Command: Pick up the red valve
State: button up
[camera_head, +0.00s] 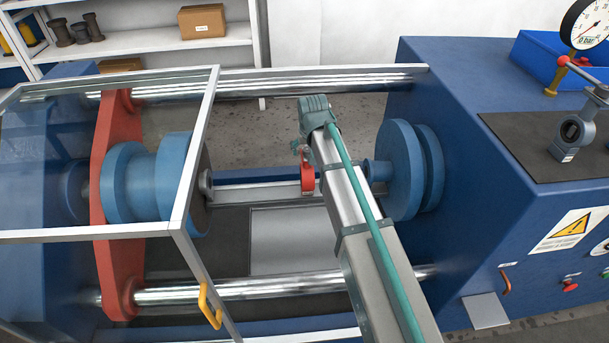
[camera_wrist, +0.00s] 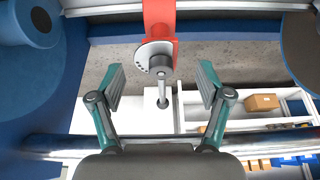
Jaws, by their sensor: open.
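My gripper (camera_wrist: 162,84) is open, with one teal finger on each side of the grey stem. Neither finger visibly touches it. In the head view my gripper is mostly hidden by my arm.
Blue flanges (camera_head: 403,170) and (camera_head: 145,185) flank the space. A clear guard with a pale frame (camera_head: 195,150) stands left, and steel bars (camera_head: 260,288) run along the machine. A grey valve (camera_head: 575,132) stands on the right-hand cabinet. Shelves (camera_head: 150,42) are behind.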

aim_at(309, 173)
jog(key=shift+p+x, duration=1.1)
jog(key=shift+x, duration=3.6)
jog(key=shift+s, duration=0.15)
jog(key=shift+c, duration=0.2)
grip_shut()
